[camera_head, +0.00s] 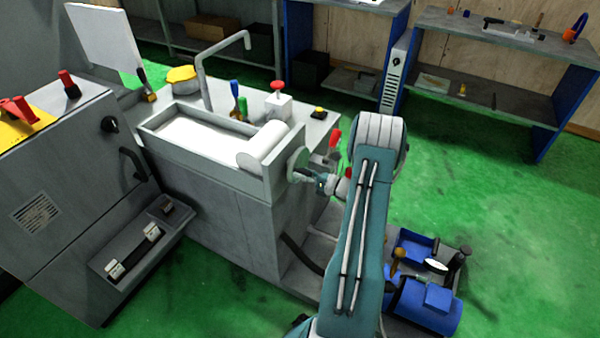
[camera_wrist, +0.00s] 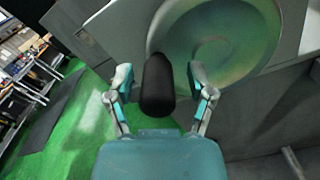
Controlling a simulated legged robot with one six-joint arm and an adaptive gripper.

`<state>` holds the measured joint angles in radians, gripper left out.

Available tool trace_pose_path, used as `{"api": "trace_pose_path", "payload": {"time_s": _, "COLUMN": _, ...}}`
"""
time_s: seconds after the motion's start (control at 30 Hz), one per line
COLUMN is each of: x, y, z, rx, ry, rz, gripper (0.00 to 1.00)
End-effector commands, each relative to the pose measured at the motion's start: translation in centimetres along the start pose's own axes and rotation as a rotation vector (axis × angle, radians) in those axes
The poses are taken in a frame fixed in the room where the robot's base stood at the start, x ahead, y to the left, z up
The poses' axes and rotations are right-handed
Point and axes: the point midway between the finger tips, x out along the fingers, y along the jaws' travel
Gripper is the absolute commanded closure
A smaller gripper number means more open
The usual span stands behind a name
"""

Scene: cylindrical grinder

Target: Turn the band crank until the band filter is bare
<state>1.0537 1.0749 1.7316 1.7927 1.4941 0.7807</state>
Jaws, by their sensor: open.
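The band filter is a grey open trough (camera_head: 205,168) on a grey cabinet. A white band (camera_head: 200,136) lies in it, with a white roll (camera_head: 265,147) at its right end. The band crank's round greenish disc (camera_head: 298,162) stands on the trough's right end; it fills the upper right of the wrist view (camera_wrist: 222,45). The crank's black handle (camera_wrist: 157,88) sticks out towards the wrist camera. My gripper (camera_wrist: 159,77) is open, one finger on each side of the handle, with visible gaps. In the head view my gripper (camera_head: 323,182) is small and partly hidden by my arm.
A bent grey pipe (camera_head: 203,75), a red-topped valve (camera_head: 278,90) and coloured bottles (camera_head: 238,100) stand behind the trough. Green floor (camera_head: 490,200) is clear at the right.

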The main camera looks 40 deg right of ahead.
Motion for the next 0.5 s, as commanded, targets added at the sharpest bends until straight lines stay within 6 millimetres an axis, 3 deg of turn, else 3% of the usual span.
{"api": "trace_pose_path", "payload": {"time_s": 0.37, "x": 0.96, "y": -0.02, "z": -0.01, "rx": 0.001, "ry": -0.001, "rz": -0.001, "gripper": 0.3}}
{"api": "trace_pose_path", "payload": {"time_s": 0.43, "x": 0.96, "y": -0.02, "z": -0.01, "rx": 0.001, "ry": -0.001, "rz": -0.001, "gripper": 0.53}}
{"api": "trace_pose_path", "payload": {"time_s": 0.5, "x": 0.95, "y": -0.02, "z": -0.02, "rx": 0.001, "ry": -0.001, "rz": -0.001, "gripper": 0.84}}
